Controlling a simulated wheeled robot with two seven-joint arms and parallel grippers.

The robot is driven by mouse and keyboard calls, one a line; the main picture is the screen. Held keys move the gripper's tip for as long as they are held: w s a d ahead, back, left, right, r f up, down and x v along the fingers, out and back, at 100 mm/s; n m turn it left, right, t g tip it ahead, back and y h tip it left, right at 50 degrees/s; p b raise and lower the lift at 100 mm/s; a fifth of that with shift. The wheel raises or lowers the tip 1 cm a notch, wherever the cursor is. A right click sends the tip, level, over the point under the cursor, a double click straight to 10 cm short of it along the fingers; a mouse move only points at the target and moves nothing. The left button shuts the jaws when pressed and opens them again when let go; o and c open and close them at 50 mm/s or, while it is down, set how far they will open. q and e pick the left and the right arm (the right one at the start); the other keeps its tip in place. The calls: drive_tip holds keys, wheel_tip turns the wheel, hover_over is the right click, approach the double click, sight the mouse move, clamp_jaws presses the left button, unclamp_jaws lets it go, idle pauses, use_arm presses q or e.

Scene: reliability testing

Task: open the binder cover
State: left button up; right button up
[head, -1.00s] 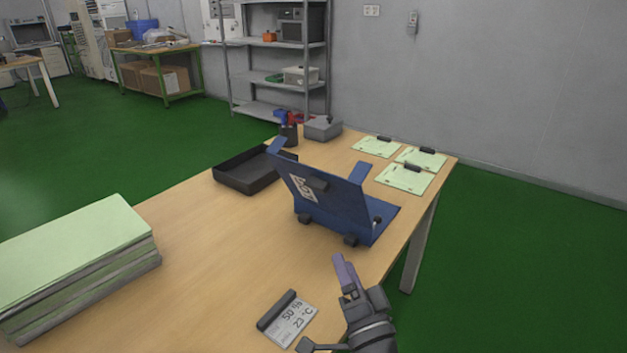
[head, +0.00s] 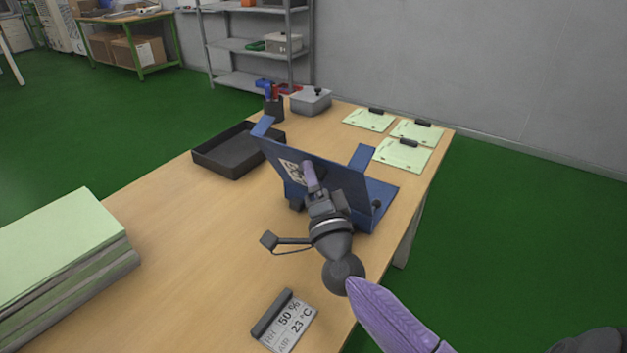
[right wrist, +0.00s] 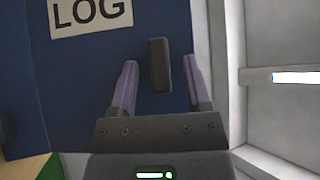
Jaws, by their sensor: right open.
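The blue binder (head: 381,197) is on the table, with its cover (head: 345,185) tilted up steeply. A white LOG label (right wrist: 90,14) is on the cover, and a dark block-like tab (right wrist: 160,65) sticks out beside it. My right gripper (head: 311,177) is in front of the cover and hides part of the cover and label in the head view. In the right wrist view its two purple fingers are open, one on each side of the dark tab, with gaps on both sides. My left gripper is not in view.
A black tray (head: 235,165) lies left of the binder, with a pen cup (head: 274,108) and grey box (head: 310,101) behind. Green clipboard sheets (head: 402,155) lie at the far right. A stack (head: 60,235) and a temperature display (head: 285,320) are nearer. Mid-table is clear.

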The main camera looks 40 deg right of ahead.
clamp_jaws()
idle(0.6)
idle(0.4)
idle(0.4)
